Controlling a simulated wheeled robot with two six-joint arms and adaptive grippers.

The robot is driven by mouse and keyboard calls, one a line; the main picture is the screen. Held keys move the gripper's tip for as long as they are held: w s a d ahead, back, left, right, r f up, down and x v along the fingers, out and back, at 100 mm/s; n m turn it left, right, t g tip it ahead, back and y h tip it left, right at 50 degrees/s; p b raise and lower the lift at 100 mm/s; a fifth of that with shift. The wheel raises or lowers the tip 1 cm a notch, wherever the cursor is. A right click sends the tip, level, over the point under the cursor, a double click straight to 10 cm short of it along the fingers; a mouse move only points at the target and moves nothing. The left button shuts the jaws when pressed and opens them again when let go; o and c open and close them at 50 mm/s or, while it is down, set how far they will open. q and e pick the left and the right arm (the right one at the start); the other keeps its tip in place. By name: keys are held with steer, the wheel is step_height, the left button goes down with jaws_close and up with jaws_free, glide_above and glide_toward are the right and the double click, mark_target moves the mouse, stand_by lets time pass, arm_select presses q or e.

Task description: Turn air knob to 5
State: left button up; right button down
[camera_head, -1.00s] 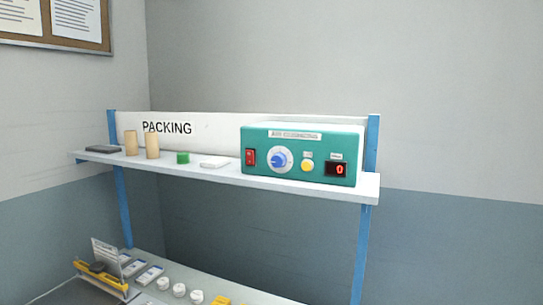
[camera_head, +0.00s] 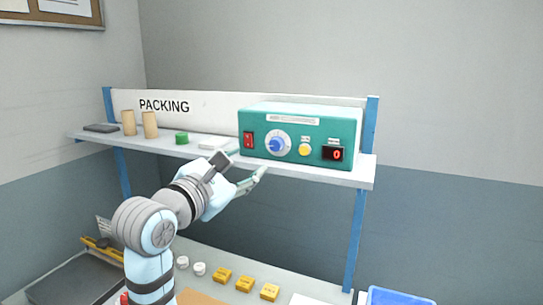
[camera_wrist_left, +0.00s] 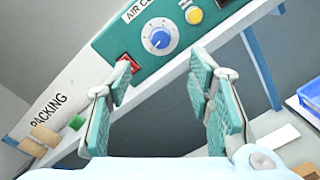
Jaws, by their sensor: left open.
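The blue air knob (camera_head: 277,145) sits on a white dial on the front of the teal blower box (camera_head: 345,125), on the upper shelf. The red digital display (camera_head: 333,154) on the box reads 0. My left gripper (camera_head: 249,165) is open and empty, in front of the shelf, just below and left of the knob. In the left wrist view the knob (camera_wrist_left: 159,39) shows beyond the open fingers (camera_wrist_left: 165,75), ahead of the gap between them and not touched. My right gripper is in neither view.
A red switch (camera_head: 248,140) and a yellow button (camera_head: 305,149) flank the knob. The shelf (camera_head: 350,177) also holds a green block (camera_head: 181,138) and wooden cylinders (camera_head: 150,125). Yellow boxes (camera_head: 245,283) lie on the bench below. A blue bin (camera_head: 398,297) stands at lower right.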

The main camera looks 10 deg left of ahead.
mark_target(274, 146)
arm_select(q)
steer(key=p+x, duration=0.2)
steer(key=x, duration=1.1)
steer(key=shift+w+f, duration=0.15)
steer(key=shift+w, duration=0.05)
steer(key=shift+a, duration=0.1)
jaws_close()
